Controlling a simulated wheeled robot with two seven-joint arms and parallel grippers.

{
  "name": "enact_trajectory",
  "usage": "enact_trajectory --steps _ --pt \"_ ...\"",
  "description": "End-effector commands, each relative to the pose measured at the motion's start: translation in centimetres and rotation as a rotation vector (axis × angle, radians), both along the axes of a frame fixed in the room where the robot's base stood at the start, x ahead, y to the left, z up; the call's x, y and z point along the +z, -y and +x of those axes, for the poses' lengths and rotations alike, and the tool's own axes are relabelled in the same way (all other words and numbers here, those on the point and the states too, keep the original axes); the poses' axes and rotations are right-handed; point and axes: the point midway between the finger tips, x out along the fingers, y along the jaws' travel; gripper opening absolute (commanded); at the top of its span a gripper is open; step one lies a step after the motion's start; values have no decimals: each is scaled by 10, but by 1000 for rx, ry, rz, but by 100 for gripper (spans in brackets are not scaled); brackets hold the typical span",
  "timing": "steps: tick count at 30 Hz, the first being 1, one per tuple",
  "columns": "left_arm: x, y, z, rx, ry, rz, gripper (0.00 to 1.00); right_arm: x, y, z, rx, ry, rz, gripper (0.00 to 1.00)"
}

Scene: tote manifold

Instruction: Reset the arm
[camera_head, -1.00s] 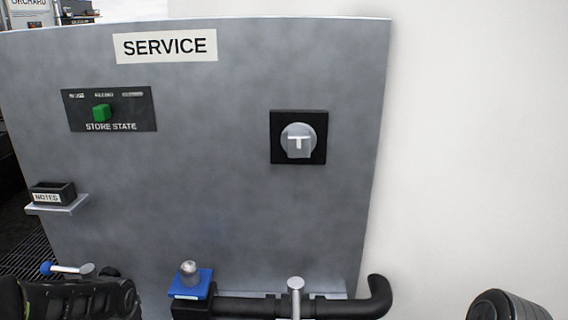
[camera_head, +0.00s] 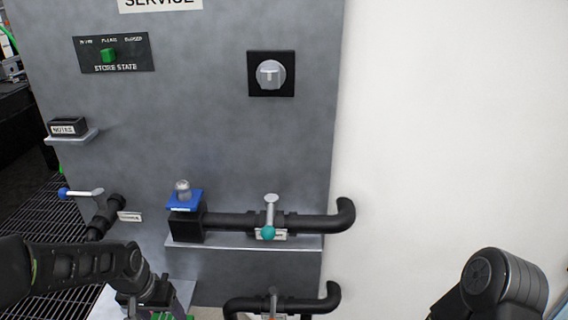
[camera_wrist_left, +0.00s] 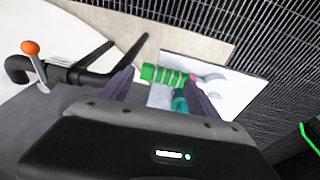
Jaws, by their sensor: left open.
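My left arm comes in from the lower left of the head view, and its gripper (camera_head: 150,300) is low in front of the grey panel. In the left wrist view the gripper (camera_wrist_left: 162,92) is open, with its two dark fingers apart. A green ribbed piece (camera_wrist_left: 165,76) and a teal piece (camera_wrist_left: 180,101) show beyond and between the fingertips, over a white plate (camera_wrist_left: 235,92). I cannot tell whether the fingers touch them. My right gripper is out of view; only a dark part of my right arm shows at the lower right.
The grey service panel (camera_head: 210,100) carries a dial (camera_head: 270,74), a store state plate (camera_head: 114,53) and a small notes box (camera_head: 68,127). Black pipes with a teal-knobbed valve (camera_head: 268,232) and a blue-handled valve (camera_head: 80,193) stick out. An orange-knobbed valve (camera_wrist_left: 31,48) shows in the wrist view.

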Motion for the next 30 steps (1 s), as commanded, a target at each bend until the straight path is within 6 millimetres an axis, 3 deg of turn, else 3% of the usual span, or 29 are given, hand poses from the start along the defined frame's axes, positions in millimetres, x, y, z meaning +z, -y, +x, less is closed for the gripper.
enact_trajectory --steps 7,10,13,16,18,21,24,27,30 --pt "-21 47 25 1 130 -85 70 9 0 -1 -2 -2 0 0" --pt "-36 76 26 9 163 -134 70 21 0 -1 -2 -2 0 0" --pt "-56 115 14 29 175 -194 70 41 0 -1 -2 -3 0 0" --pt "-79 158 -22 63 143 -253 70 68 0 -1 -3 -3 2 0" --pt "-92 185 -61 85 90 -283 70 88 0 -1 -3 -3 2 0" --pt "-104 212 -113 99 -8 -311 70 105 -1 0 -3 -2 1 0" --pt "-108 228 -151 88 -95 -330 70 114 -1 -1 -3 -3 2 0" --pt "-108 236 -169 81 -140 -340 70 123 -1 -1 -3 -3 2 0" --pt "-109 235 -170 83 -141 -339 70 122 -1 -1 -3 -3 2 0"
